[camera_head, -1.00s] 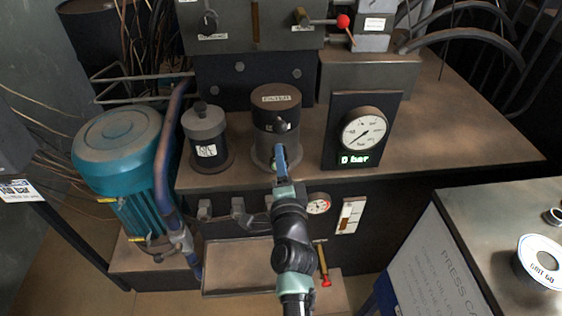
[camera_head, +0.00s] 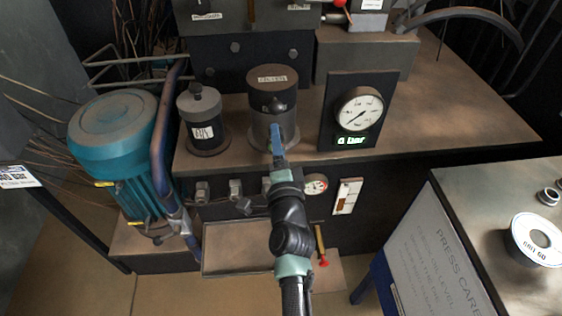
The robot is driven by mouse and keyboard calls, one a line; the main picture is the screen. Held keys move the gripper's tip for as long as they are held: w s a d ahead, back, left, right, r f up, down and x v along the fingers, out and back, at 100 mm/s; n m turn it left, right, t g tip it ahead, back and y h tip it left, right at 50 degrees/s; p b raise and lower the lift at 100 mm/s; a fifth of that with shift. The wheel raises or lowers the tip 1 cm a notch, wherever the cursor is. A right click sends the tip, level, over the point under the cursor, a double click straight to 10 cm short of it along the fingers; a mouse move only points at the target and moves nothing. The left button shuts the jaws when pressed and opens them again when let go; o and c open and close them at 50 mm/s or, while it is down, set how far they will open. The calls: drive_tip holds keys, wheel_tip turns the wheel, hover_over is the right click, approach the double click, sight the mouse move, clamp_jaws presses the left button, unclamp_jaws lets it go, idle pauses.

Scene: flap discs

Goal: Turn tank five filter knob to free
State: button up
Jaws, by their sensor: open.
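The filter (camera_head: 258,122) is a dark upright canister on the bench, with a label that seems to read FILTER on its upper part. A small dark knob (camera_head: 275,105) sticks out from its front. No tank number is readable on it. My gripper (camera_head: 276,136) is open, its blue fingers in front of the canister's lower part, just below the knob in the picture. I cannot tell whether they touch the canister. My arm comes up from below and hides part of the bench front.
A smaller lidded canister (camera_head: 203,120) stands left of the filter. A dial gauge (camera_head: 359,109) stands to the right. A teal motor (camera_head: 115,140) and a blue pipe are at the left. A tray (camera_head: 237,258) lies below, and a side table (camera_head: 470,190) stands at the right.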

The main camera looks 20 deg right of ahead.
drive_tip(key=p+v, duration=0.3)
drive_tip(key=v, duration=0.9)
drive_tip(key=shift+s, duration=0.2)
drive_tip(key=w+a+r+n+t+y, duration=0.2)
drive_tip(key=a+r+n, duration=0.15)
drive_tip(key=r, duration=0.65)
drive_tip(key=w+a+r+n+t+y, duration=0.1)
drive_tip(key=a+r+n+t, duration=0.2)
drive_tip(key=r, duration=0.8)
drive_tip(key=w+a+r+n+t+y, duration=0.15)
drive_tip(key=a+r+n, duration=0.3)
drive_tip(key=r, duration=0.55)
drive_tip(key=s+a+r+n+t, duration=0.2)
drive_tip(key=s+r+n, duration=0.3)
drive_tip(key=r, duration=0.7)
drive_tip(key=s+a+r+n+t, duration=0.2)
drive_tip(key=s+r+n, duration=0.1)
drive_tip(key=s+r, duration=0.65)
wheel_tip(320, 180, up, 18)
drive_tip(key=w+p, duration=0.2)
drive_tip(key=p, duration=1.4)
drive_tip(key=shift+w+p, duration=0.15)
drive_tip(key=shift+p, duration=0.25)
drive_tip(key=shift+a+g+y, duration=0.1)
drive_tip(key=shift+g+y, duration=0.15)
drive_tip(key=shift+c, duration=0.4)
